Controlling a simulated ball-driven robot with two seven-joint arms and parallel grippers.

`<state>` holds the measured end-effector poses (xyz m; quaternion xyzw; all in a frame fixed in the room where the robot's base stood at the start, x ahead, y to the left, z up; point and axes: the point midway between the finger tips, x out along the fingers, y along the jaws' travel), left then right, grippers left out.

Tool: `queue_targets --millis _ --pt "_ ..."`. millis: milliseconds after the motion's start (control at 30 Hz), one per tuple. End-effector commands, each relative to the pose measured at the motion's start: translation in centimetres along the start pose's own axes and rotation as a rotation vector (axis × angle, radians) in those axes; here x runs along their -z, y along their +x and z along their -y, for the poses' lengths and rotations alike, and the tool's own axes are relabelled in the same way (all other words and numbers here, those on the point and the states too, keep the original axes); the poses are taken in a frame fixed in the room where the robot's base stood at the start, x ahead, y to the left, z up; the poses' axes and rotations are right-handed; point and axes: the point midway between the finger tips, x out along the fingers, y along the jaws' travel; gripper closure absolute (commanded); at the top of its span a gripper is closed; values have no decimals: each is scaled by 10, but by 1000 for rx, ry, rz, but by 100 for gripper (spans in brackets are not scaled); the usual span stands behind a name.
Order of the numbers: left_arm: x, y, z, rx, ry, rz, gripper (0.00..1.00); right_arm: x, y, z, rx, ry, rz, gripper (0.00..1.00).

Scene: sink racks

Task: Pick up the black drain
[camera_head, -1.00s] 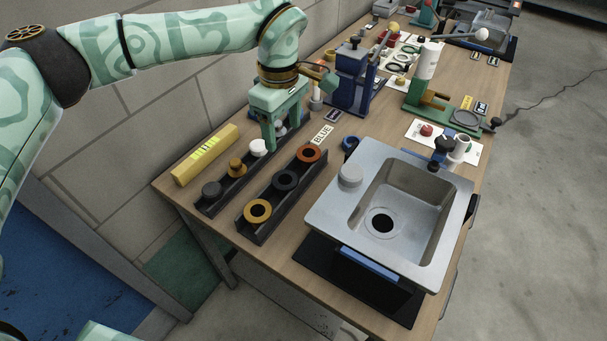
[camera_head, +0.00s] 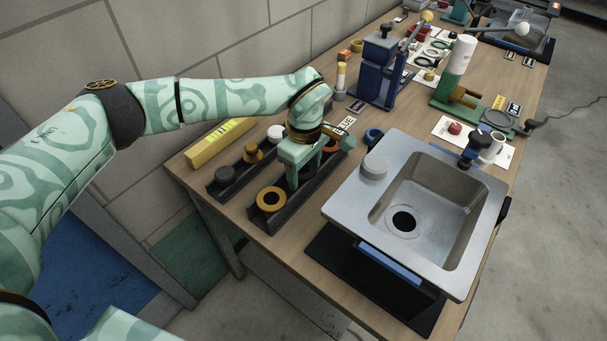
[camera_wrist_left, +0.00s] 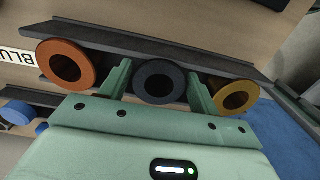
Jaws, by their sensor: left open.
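The black drain is a thick dark ring with a central hole. It shows in the left wrist view (camera_wrist_left: 160,66), between an orange ring (camera_wrist_left: 44,62) and a yellow ring (camera_wrist_left: 253,95), in a dark rack. In the head view, my left gripper (camera_head: 305,174) points down over the middle of this rack and mostly hides the black drain. In the left wrist view, the open fingers of my left gripper (camera_wrist_left: 160,72) stand on either side of the black drain. I cannot tell whether they touch it. My right gripper is not in view.
The yellow ring (camera_head: 271,199) sits close to the gripper in the head view. Behind is a second rack (camera_head: 238,178) with grey, yellow and white plugs. A yellow bar (camera_head: 218,145) lies beside the wall. A metal sink (camera_head: 345,203) stands to the right.

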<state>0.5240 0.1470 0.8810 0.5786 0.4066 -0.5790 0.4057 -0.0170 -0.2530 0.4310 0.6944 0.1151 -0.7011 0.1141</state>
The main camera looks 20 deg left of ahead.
Motion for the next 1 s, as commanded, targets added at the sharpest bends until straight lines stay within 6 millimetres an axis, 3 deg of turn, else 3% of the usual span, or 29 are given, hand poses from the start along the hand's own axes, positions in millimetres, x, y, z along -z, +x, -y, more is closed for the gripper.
queue_targets --millis 233,367,667,767,1000 --pt "0 5 0 -2 0 0 38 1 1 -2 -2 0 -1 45" --pt "0 5 0 -2 0 0 72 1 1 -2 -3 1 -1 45" --pt "0 2 -1 -3 0 0 72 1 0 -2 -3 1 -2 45" --pt "0 -12 -1 -6 1 -2 72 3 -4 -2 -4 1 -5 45" --pt "0 -66 -1 -8 2 -2 72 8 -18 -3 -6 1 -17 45"
